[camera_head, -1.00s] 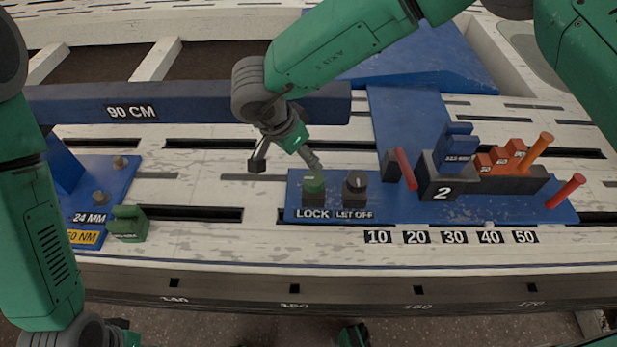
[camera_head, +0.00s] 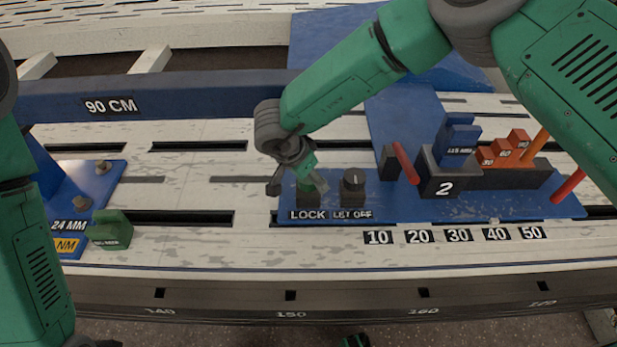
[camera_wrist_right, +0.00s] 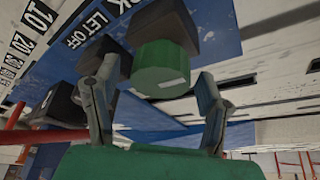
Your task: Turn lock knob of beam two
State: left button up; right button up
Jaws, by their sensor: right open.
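The green lock knob (camera_wrist_right: 160,68) sits on a dark block above the LOCK label on the blue panel of beam two (camera_head: 450,208). In the head view the knob (camera_head: 306,186) is partly hidden by my right gripper (camera_head: 298,184). My right gripper (camera_wrist_right: 155,105) is open, with one finger on each side of the knob in the wrist view; I cannot tell whether either finger touches it. The dark LET OFF knob (camera_head: 354,180) stands just right of it. My left arm shows at the left edge, but its gripper is not in view.
A block marked 2 (camera_head: 440,184), a red lever (camera_head: 404,162) and orange blocks (camera_head: 508,150) stand to the right on the panel. A blue 90 CM beam (camera_head: 190,94) lies behind. A green block (camera_head: 112,230) stands at left. The bench front strip is clear.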

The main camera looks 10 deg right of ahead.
jog(key=shift+a, duration=0.1)
jog(key=shift+a, duration=0.1)
jog(key=shift+c, duration=0.8)
jog(key=shift+r, duration=0.1)
jog(key=c, duration=1)
jog(key=shift+d, duration=0.2)
